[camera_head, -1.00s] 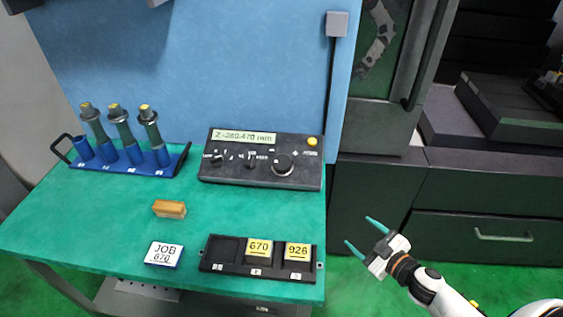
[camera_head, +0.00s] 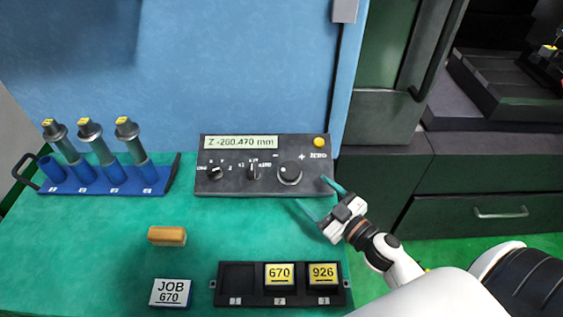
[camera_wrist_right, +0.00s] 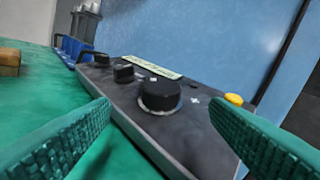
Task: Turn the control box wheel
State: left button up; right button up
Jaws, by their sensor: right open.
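The dark control box (camera_head: 222,183) stands at the back of the green table, its display reading Z -260.470 mm. Its wheel (camera_head: 290,173) is the large round black knob at the right, between minus and plus marks. My right gripper (camera_head: 316,194) is open and empty, just in front of and to the right of the wheel. In the right wrist view the wheel (camera_wrist_right: 160,95) lies ahead between the two green fingers, apart from both. Two smaller knobs (camera_wrist_right: 124,73) show to its left, and a yellow ZERO button (camera_wrist_right: 233,99) to its right. My left gripper is not in view.
A blue rack (camera_head: 100,183) with several holders stands at the left. A tan block (camera_head: 167,235), a JOB 670 card (camera_head: 171,292) and a black tray (camera_head: 236,279) with tiles 670 and 926 are in front. A dark machine (camera_head: 470,160) stands at the right.

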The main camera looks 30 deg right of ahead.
aim_at(293, 173)
jog(key=x, duration=0.3)
jog(key=p+x, duration=0.1)
jog(key=shift+w+r, duration=0.15)
jog(key=shift+r, duration=0.2)
jog(key=x, duration=0.2)
jog(key=p+x, duration=0.1)
jog(key=x, duration=0.2)
jog(key=shift+w+f, duration=0.25)
jog(key=shift+w+a, duration=0.1)
jog(key=shift+w, duration=0.2)
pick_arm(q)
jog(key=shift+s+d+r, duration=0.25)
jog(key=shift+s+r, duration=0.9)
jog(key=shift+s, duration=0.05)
pick_arm(e)
jog(key=c, duration=1)
